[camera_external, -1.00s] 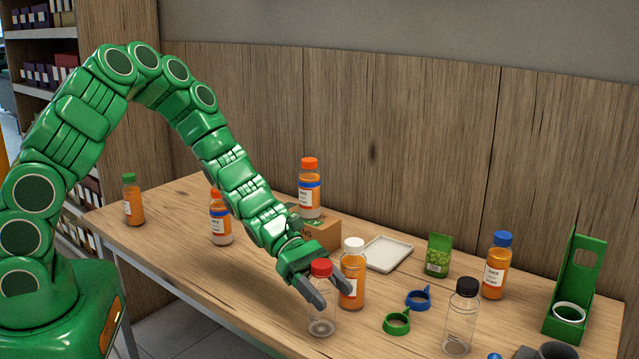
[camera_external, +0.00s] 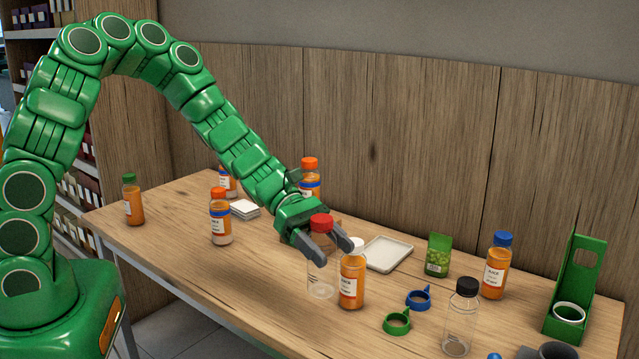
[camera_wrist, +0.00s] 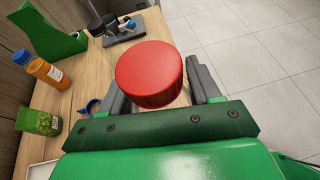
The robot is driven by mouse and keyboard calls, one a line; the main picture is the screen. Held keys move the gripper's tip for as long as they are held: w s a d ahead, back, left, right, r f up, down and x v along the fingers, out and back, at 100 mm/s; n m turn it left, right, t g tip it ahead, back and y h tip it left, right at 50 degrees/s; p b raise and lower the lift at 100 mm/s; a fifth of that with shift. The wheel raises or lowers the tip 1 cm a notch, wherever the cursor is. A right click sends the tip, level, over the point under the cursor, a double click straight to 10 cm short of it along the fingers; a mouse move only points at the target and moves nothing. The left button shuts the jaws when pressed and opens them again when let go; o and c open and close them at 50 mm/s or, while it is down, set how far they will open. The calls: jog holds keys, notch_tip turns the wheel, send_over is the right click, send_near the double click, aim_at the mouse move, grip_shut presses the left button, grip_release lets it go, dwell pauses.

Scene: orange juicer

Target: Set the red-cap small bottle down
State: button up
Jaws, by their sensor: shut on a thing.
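The red-cap small bottle (camera_external: 321,224) is clear and looks empty. It stands upright between the jaws of my gripper (camera_external: 332,249), which is shut on it below the cap. In the external view its lower part shows just left of the white-cap orange bottle (camera_external: 352,287), overlapping it in the picture. I cannot tell whether its base touches the table (camera_external: 265,300). In the wrist view the red cap (camera_wrist: 149,72) fills the middle, with a grey finger of my gripper (camera_wrist: 158,92) on each side; the cap hides the bottle body.
A white tray (camera_external: 388,254), green packet (camera_external: 438,256), blue-cap bottle (camera_external: 495,272) and black-cap clear bottle (camera_external: 461,320) stand to the right. Green (camera_external: 397,323) and blue (camera_external: 418,300) rings lie nearer. An orange-cap bottle (camera_external: 220,222) stands left. The table's front left is bare.

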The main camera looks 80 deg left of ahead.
jog(key=shift+r, duration=0.1)
notch_tip(320, 180, up, 18)
jog(key=w+a+n+t+y, duration=0.2)
jog(key=a+n+t, duration=0.1)
jog(key=a, duration=1.5)
jog(key=s+a+n+t+y, duration=0.1)
jog(key=s+a+n+y, duration=0.3)
jog(key=a, duration=1.2)
jog(key=s+a+n+t+y, duration=0.25)
jog(key=s+a, duration=0.35)
jog(key=a, duration=1)
notch_tip(320, 180, down, 28)
jog(key=shift+d+g, duration=0.35)
jog(key=shift+g, duration=0.1)
jog(key=shift+m, duration=0.25)
